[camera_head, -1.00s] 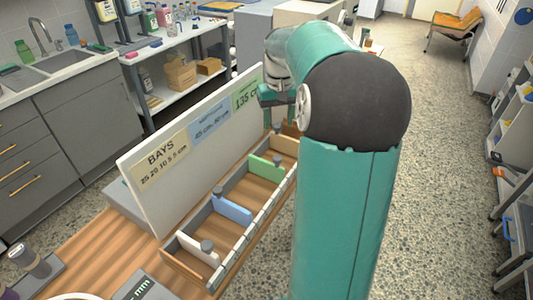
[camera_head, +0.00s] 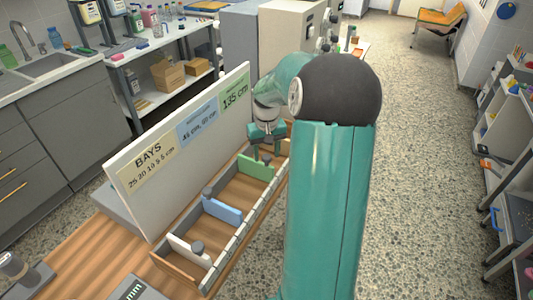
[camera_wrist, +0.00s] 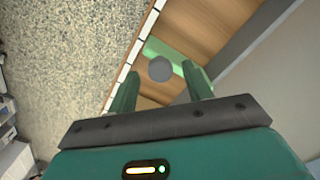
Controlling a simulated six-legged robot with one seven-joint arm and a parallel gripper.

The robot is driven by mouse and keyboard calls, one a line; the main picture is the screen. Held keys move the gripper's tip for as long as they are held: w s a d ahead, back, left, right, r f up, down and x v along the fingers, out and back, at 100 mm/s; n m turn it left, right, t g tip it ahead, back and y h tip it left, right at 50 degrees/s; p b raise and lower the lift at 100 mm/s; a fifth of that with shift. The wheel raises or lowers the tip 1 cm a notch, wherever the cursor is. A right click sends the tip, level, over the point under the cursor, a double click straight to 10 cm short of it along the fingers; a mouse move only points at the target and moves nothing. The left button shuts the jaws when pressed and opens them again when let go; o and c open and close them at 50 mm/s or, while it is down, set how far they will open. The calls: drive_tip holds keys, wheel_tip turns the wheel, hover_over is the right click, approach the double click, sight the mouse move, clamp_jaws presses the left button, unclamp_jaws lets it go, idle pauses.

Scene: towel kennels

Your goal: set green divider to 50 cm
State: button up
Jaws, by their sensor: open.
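The green divider (camera_head: 256,167) stands across the long wooden tray (camera_head: 233,188), toward its far end. In the wrist view the green divider (camera_wrist: 160,46) shows with a round dark grey knob (camera_wrist: 160,68) on it. My gripper (camera_head: 262,156) is over the green divider in the head view. In the wrist view my gripper (camera_wrist: 162,74) is open, with one finger on each side of the knob. I cannot tell how far the fingertips are above the divider. A blue divider (camera_head: 222,210) and a white divider (camera_head: 188,249) stand nearer, with grey knobs.
A sign board (camera_head: 180,145) stands along the tray's left side, with a yellow "BAYS" panel, a blue panel and a green "135 cm" panel. A white-marked rail (camera_head: 236,234) runs along the right edge. A display reading "mm" (camera_head: 134,290) lies in front.

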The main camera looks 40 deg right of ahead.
drive_tip(key=shift+f, duration=0.45)
